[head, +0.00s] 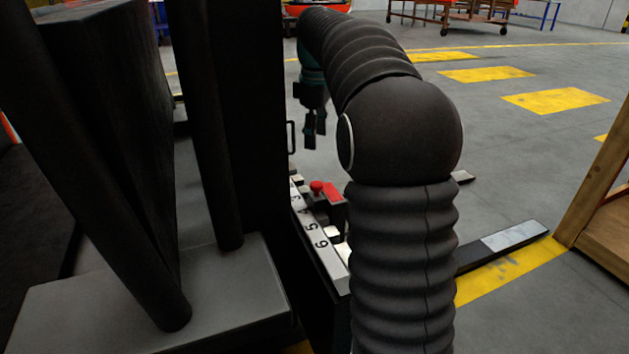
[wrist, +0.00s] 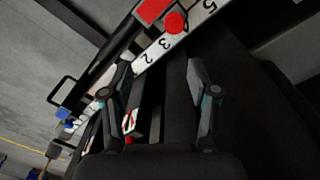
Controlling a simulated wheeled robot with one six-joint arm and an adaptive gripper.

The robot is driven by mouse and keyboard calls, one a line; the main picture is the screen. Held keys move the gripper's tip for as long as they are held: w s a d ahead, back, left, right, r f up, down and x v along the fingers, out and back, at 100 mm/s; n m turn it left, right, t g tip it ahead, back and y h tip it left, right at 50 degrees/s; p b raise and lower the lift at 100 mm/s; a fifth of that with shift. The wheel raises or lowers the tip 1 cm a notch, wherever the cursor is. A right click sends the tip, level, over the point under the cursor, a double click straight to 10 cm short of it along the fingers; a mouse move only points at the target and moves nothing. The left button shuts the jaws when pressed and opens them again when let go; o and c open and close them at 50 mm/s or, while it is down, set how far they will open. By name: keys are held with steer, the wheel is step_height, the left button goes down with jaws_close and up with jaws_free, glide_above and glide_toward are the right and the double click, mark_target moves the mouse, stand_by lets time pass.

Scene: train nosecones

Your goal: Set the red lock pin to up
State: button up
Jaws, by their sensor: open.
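A numbered white panel (head: 320,240) carries a round red knob (head: 317,187) next to a flat red block (head: 333,191). In the wrist view the knob (wrist: 176,22) and the block (wrist: 153,10) lie at the top, beyond the fingertips. I cannot tell which red part is the lock pin, or its position. A small red-and-white piece (wrist: 130,122) shows between my fingers in the wrist view. My gripper (head: 315,128) hangs above the far end of the panel. In the wrist view my gripper (wrist: 150,82) is open, with no object visibly held.
A black handle (head: 291,137) stands beside the panel's far end. A blue part (wrist: 64,113) shows at the left of the wrist view. Yellow floor markings (head: 487,74) and carts stand farther back. A wooden frame (head: 600,190) is at the right. Open floor lies between.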

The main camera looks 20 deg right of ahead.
mark_target(317, 184)
steer(key=f+n+b, duration=0.1)
steer(key=f, duration=0.3)
steer(key=s+f+n+b, duration=0.1)
steer(key=f, duration=0.2)
steer(key=s+f+n+b, duration=0.1)
steer(key=f, duration=0.3)
steer(key=shift+a+f+n+g+b, duration=0.25)
steer(key=shift+f+n+g+b, duration=0.05)
steer(key=shift+f+n+b, duration=0.1)
steer(key=shift+r, duration=0.1)
jaws_close()
